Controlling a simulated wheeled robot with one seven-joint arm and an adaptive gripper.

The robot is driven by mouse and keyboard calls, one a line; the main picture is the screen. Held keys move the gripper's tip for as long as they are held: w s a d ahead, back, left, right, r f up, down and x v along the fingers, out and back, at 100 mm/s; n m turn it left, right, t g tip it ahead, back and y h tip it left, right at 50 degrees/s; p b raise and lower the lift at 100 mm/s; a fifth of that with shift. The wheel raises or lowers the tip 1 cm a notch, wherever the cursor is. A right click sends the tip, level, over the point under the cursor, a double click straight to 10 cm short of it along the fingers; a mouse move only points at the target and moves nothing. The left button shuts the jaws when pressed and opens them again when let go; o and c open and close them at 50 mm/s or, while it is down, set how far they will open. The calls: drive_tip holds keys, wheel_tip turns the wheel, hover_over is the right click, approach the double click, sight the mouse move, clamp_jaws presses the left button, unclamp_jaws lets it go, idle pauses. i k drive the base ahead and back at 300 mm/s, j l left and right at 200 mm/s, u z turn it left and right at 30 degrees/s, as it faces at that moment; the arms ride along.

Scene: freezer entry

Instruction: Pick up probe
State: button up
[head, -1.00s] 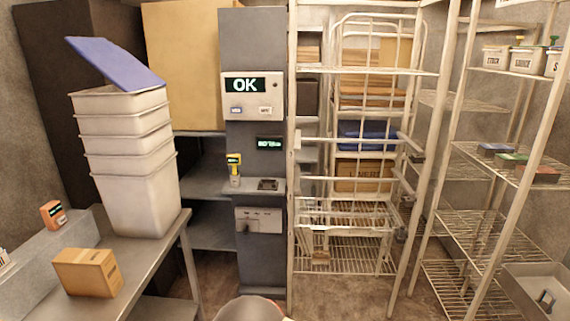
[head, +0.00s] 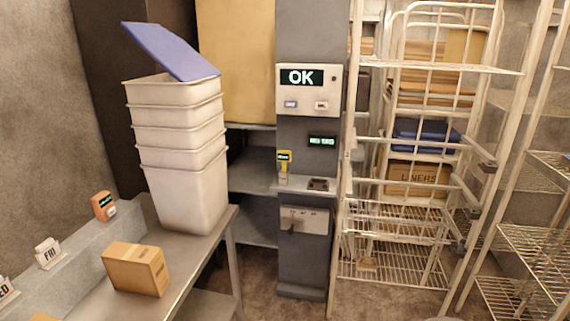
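A small yellow handheld device with a dark display (head: 284,157), which looks like the probe, stands upright at the left end of a small ledge (head: 301,188) on the grey column. Its lower part is pale and narrow, and I cannot tell if it sits in a holder. An orange device with a lit display (head: 103,206) stands on the raised back ledge of the left bench; I cannot tell if it is also a probe. My gripper is not in view.
The column (head: 303,250) carries an "OK" panel (head: 310,91). Left of it, a metal bench (head: 197,265) holds stacked white tubs (head: 185,195) with a tilted blue lid (head: 170,50) and a cardboard box (head: 135,269). Wire racks (head: 395,270) stand right. Bare floor shows in front.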

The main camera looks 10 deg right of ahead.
sight(284, 156)
drive_tip(key=i+j+z, duration=0.15)
drive_tip(key=i, duration=0.35)
drive_tip(key=i+z, duration=0.15)
drive_tip(key=i, duration=0.3)
drive_tip(key=i+j+z, duration=0.15)
drive_tip(key=i, duration=0.35)
drive_tip(key=i+j+z, duration=0.15)
drive_tip(key=i+j, duration=0.2)
drive_tip(key=i, duration=0.1)
